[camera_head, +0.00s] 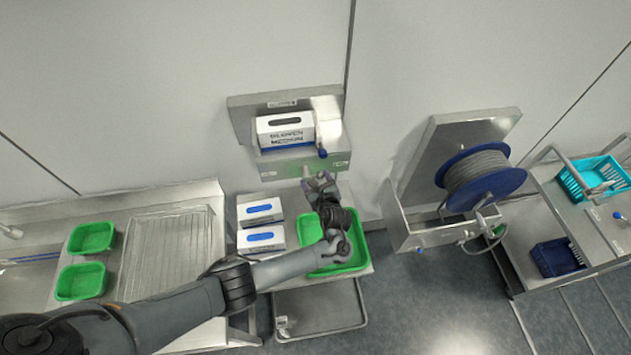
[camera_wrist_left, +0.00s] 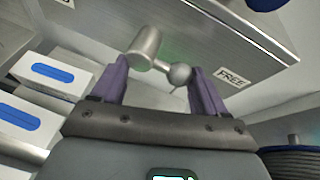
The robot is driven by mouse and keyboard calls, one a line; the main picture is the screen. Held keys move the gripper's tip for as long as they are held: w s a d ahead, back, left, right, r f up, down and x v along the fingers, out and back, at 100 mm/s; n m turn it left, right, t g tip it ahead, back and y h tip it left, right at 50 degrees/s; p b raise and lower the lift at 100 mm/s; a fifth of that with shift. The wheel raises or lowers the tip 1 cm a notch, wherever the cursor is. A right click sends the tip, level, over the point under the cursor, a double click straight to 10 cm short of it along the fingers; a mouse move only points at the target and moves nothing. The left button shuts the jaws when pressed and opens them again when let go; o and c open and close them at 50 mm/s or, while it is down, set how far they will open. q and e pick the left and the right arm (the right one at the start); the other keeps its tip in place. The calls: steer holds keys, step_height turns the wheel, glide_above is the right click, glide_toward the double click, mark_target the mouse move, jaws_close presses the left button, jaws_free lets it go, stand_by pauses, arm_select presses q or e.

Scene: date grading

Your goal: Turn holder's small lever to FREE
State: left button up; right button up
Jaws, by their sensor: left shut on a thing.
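The steel holder (camera_head: 335,130) is on the wall and holds a white-and-blue glove box (camera_head: 286,130). In the left wrist view, the holder's underside edge (camera_wrist_left: 215,45) carries a white FREE label (camera_wrist_left: 232,78). The small metal lever has a round hub (camera_wrist_left: 146,45) and a ball-ended arm (camera_wrist_left: 180,73) that points toward the FREE side. My left gripper (camera_head: 316,182) is just below the holder's front. Its purple fingers (camera_wrist_left: 162,82) are shut on the lever, one on each side of it. My right gripper is out of view.
Two glove boxes (camera_head: 260,210) and a green tray (camera_head: 360,250) lie on the shelf below my left arm. A hose reel (camera_head: 480,178) stands to the right, and green bins (camera_head: 92,237) to the left.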

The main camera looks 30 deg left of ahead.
arm_select(q)
steer(key=shift+w+d, duration=0.15)
steer(key=o, duration=0.9)
steer(key=shift+w+d+r, duration=0.1)
steer(key=shift+w, duration=0.05)
steer(key=shift+s, duration=0.2)
steer(key=v, duration=1)
steer(key=shift+d+b, duration=0.2)
steer(key=shift+b, duration=0.1)
steer(key=shift+s+r, duration=0.15)
